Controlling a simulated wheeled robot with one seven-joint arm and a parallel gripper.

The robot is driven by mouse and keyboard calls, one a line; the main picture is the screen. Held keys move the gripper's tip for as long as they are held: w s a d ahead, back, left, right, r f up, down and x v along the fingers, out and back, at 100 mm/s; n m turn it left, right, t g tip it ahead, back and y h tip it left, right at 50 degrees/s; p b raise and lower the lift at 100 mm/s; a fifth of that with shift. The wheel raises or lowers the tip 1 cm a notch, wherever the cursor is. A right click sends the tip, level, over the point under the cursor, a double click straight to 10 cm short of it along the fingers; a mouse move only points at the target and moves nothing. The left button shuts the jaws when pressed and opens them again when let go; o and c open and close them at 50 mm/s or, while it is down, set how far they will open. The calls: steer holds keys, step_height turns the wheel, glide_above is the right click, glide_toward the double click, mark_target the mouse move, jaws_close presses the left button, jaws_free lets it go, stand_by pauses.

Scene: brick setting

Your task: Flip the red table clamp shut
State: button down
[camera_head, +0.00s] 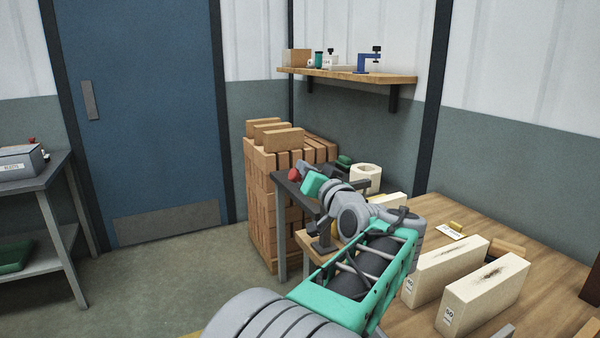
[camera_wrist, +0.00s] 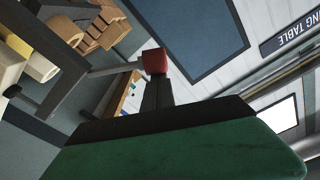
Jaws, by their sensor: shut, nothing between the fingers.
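A red part (camera_head: 294,174), which I take to be the red table clamp's, shows beside the end of my arm, over the near end of the dark narrow table (camera_head: 290,187). In the wrist view a red block (camera_wrist: 155,61) sits right at the tips of my gripper. My gripper (camera_head: 305,180) is small in the head view; in the wrist view its dark fingers (camera_wrist: 156,80) are together with nothing between them. I cannot tell whether they touch the red block. The rest of the clamp is not clear, and my arm hides part of the dark table.
Stacked bricks (camera_head: 275,160) stand behind the dark table. A wooden table (camera_head: 480,225) on the right carries pale blocks (camera_head: 485,295). A pale ring-shaped piece (camera_head: 367,175) stands behind my arm. A wall shelf (camera_head: 345,75) holds a blue clamp (camera_head: 369,62). Floor is clear before the blue door (camera_head: 140,110).

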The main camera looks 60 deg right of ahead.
steer(key=shift+f, duration=0.2)
step_height(320, 180, up, 4)
steer(key=s+d+p, duration=0.1)
steer(key=d+p, duration=0.1)
steer(key=p, duration=0.1)
steer(key=v, duration=0.9)
steer(key=shift+a+f+b, duration=0.2)
steer(key=shift+a+b, duration=0.05)
steer(key=shift+b, duration=0.1)
